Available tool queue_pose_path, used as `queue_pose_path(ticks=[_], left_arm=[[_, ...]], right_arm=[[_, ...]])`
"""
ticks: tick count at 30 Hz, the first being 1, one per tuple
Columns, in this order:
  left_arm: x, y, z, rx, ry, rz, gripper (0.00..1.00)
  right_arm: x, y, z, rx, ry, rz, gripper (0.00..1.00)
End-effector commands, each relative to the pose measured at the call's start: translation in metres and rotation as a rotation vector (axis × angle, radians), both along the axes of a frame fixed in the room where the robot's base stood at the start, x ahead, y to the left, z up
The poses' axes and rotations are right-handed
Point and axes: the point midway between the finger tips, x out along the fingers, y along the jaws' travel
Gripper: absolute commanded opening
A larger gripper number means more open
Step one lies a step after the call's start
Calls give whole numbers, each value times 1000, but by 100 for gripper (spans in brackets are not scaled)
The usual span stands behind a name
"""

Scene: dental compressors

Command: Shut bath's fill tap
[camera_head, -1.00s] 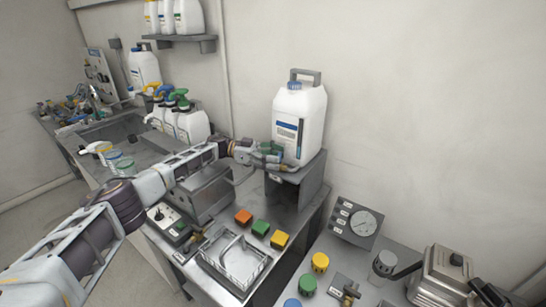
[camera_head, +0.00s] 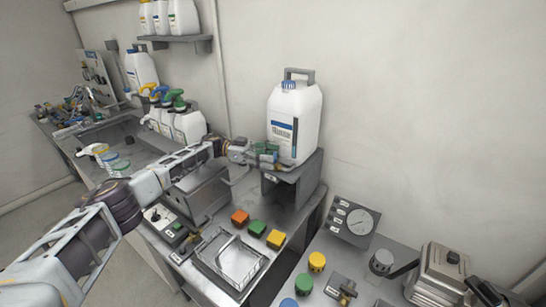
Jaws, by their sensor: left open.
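A large white canister (camera_head: 295,115) with a blue cap stands on a grey stand (camera_head: 300,185) against the wall. My left arm comes in from the left and its gripper (camera_head: 268,156) is at the canister's lower front, just above the stand's top edge. The jaws are open; small green and dark parts show at the fingers. A fill tap is not clearly visible there; the gripper covers that spot, and I cannot tell contact or handle position. A grey metal box (camera_head: 205,190), possibly the bath, sits below the arm and is partly hidden by it. My right gripper is not in view.
Spray bottles (camera_head: 185,125) stand behind the arm.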

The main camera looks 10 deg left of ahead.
Motion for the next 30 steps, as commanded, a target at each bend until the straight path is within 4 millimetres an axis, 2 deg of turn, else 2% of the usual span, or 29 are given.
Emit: queue_pose_path(ticks=[1,30], left_arm=[[4,15,-1,7,-2,26,68],[-3,53,-4,6,6,18,68]], right_arm=[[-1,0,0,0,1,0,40],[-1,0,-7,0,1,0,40]])
